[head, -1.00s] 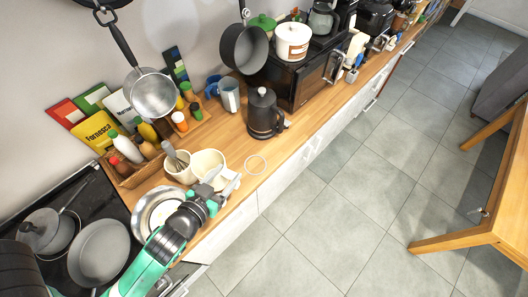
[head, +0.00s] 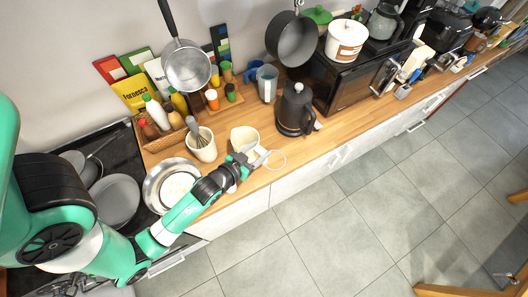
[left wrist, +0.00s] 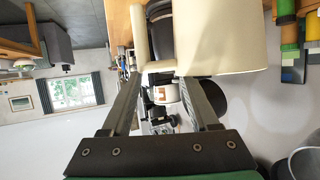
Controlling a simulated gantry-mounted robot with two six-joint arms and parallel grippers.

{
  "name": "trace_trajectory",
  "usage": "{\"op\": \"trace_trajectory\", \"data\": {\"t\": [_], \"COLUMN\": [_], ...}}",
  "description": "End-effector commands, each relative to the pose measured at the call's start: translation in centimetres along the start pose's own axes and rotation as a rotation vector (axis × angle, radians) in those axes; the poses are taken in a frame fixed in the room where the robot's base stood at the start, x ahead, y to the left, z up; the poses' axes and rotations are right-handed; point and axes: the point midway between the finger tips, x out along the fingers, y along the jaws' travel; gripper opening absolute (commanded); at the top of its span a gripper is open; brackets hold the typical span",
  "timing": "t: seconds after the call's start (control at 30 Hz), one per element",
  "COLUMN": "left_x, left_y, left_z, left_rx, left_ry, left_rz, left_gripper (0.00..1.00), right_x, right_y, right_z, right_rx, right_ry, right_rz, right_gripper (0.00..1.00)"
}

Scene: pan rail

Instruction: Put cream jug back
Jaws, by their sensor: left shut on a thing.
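The cream jug (head: 243,136) is in the head view on the wooden counter side, right of the whisk pot; whether its base touches the counter is hidden. My left gripper (head: 256,158) is at the jug's near side, shut on its handle. In the left wrist view the jug's pale body (left wrist: 225,38) fills the upper right, and its handle (left wrist: 140,40) lies by the tips of my left gripper (left wrist: 163,78). A thin white ring (head: 276,160) lies on the counter just right of the gripper. My right gripper is not in view.
A dark kettle (head: 295,108) stands beyond the ring. A pot with a whisk (head: 201,146) is left of the jug, and a steel bowl (head: 157,190) is under my left arm. The counter's front edge (head: 295,192) is close to the ring.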

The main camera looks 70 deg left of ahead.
Motion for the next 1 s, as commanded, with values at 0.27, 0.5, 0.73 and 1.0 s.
{"op": "trace_trajectory", "data": {"t": [0.27, 0.5, 0.73, 1.0], "left_x": [5.2, 6.3, 7.0, 7.2], "left_y": [-0.1, -0.1, 0.0, 0.0], "left_z": [3.0, 4.3, 6.2, 6.6], "left_rx": [0.001, 0.001, 0.002, 0.001], "left_ry": [-0.003, -0.006, -0.003, -0.004], "left_rz": [0.0, 0.0, 0.001, 0.001], "left_gripper": [0.0, 0.0, 0.0, 0.0], "right_x": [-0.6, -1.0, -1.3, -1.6], "right_y": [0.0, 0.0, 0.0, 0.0], "right_z": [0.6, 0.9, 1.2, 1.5], "right_rx": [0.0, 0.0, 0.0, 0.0], "right_ry": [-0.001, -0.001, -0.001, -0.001], "right_rz": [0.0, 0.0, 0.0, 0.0], "right_gripper": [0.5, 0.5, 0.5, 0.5]}}
